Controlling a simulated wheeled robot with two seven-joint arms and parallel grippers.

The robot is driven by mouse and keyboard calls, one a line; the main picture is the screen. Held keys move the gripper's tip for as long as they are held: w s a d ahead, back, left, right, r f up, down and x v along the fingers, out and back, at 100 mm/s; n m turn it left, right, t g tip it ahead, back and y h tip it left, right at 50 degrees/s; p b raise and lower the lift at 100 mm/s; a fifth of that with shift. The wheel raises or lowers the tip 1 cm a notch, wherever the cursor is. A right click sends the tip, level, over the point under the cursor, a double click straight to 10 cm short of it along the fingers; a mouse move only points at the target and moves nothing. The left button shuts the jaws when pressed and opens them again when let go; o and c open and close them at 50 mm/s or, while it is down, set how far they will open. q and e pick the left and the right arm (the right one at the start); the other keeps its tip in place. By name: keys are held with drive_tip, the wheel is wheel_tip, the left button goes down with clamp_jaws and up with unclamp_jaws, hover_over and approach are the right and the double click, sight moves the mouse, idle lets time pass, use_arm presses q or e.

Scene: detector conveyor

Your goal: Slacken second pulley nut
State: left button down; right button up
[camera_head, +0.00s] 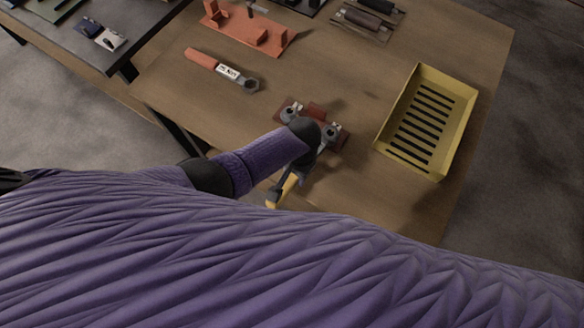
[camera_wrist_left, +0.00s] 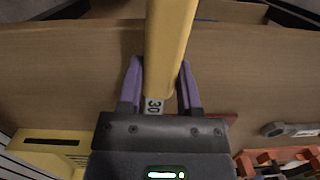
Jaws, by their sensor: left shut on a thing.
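The pulley fixture (camera_head: 316,112) is a dark red block on the table with grey rounded parts, a left pulley (camera_head: 291,113) and a right pulley (camera_head: 332,131). My left gripper (camera_head: 312,168) is at the near side of the fixture and partly covers it. It is shut on a yellow-handled wrench (camera_head: 286,187). In the left wrist view, the gripper's purple fingers (camera_wrist_left: 160,88) lie on both sides of the yellow handle (camera_wrist_left: 168,45), which bears a "30" label. I cannot tell whether the wrench touches a nut. My right gripper is not in view.
A red-handled wrench (camera_head: 222,70) lies at the left of the table. A yellow slotted tray (camera_head: 463,122) stands at the right. An orange fixture (camera_head: 250,32) and dark parts (camera_head: 368,18) lie at the back. Table is clear between the fixture and the tray.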

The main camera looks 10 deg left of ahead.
use_arm(q)
drive_tip(key=shift+s+d+n, duration=0.25)
drive_tip(key=shift+d+n, duration=0.25)
drive_tip(key=shift+d, duration=0.1)
drive_tip(key=shift+s+d+n, duration=0.2)
drive_tip(key=shift+d+n, duration=0.5)
drive_tip(key=shift+d, duration=0.1)
drive_tip(key=shift+w+a+m, duration=0.1)
drive_tip(key=shift+a+m, duration=0.2)
drive_tip(key=shift+a, duration=0.1)
wheel_tip(320, 180, up, 6)
drive_tip(key=p, duration=0.6)
drive_tip(key=shift+f, duration=0.15)
